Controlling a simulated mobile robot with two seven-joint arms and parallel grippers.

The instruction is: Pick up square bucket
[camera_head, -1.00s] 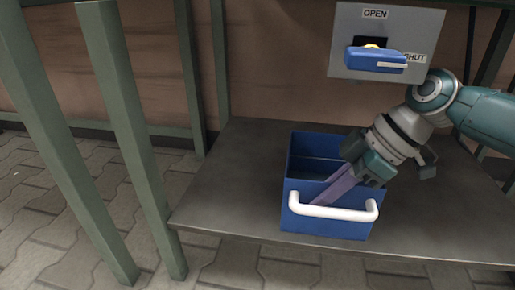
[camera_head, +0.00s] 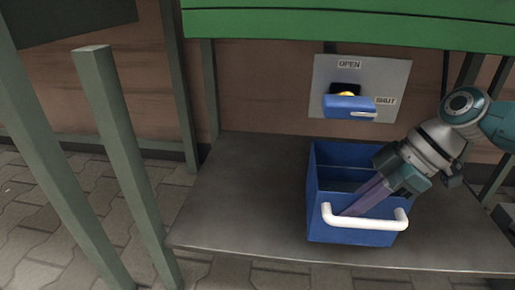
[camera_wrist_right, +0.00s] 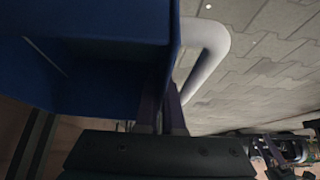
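The square bucket (camera_head: 350,233) is a blue open box with a white bar handle (camera_head: 365,221) on its front. It is upright over the grey shelf, right of the middle. I cannot tell whether its base touches the shelf. My right gripper (camera_head: 362,203) comes in from the right, its purple fingers angled down to the bucket's front wall behind the handle. The right wrist view shows the fingers (camera_wrist_right: 162,110) close together at the wall of the bucket (camera_wrist_right: 90,75), beside the handle (camera_wrist_right: 208,55). The gripper looks shut on this wall. My left gripper is not in view.
The grey shelf (camera_head: 235,205) is bare left of the bucket. Green posts (camera_head: 140,170) stand at the left. A panel (camera_head: 390,80) marked OPEN and SHUT, with a blue handle (camera_head: 345,103), is behind the bucket. A green beam (camera_head: 350,25) crosses above.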

